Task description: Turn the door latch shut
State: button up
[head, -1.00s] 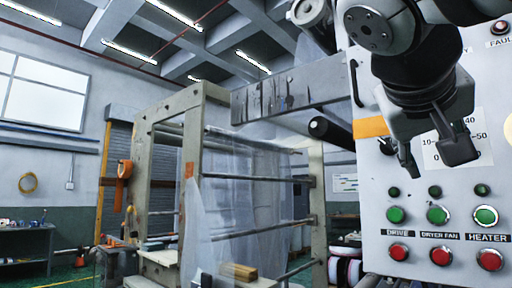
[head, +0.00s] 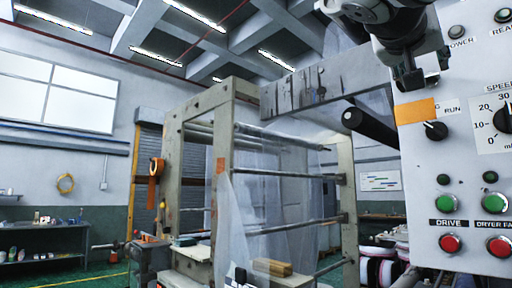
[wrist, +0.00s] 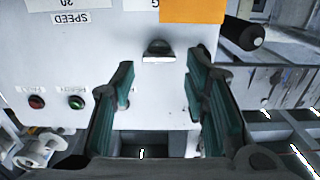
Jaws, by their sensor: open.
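The likely door latch (wrist: 158,50) is a small dark knob with a pale metal edge on the white control cabinet (wrist: 100,60) in the wrist view. I cannot tell how it is turned. My gripper (wrist: 160,82) is open and empty, its teal-padded fingers to either side below the latch in that picture. The latch appears between and just beyond the fingertips, with no contact visible. In the head view my gripper (head: 417,78) hangs before the upper left of the cabinet (head: 410,170), above an orange label (head: 415,111). The latch is hidden there.
Green (head: 445,202) and red buttons (head: 450,243) are lower. A black roller (head: 370,127) juts out left of the cabinet, beside the film tower frame (head: 222,150).

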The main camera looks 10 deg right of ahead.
aim_at(428, 76)
jog(key=shift+p+x, duration=0.45)
jog(key=shift+x, duration=1.9)
jog(key=c, duration=0.9)
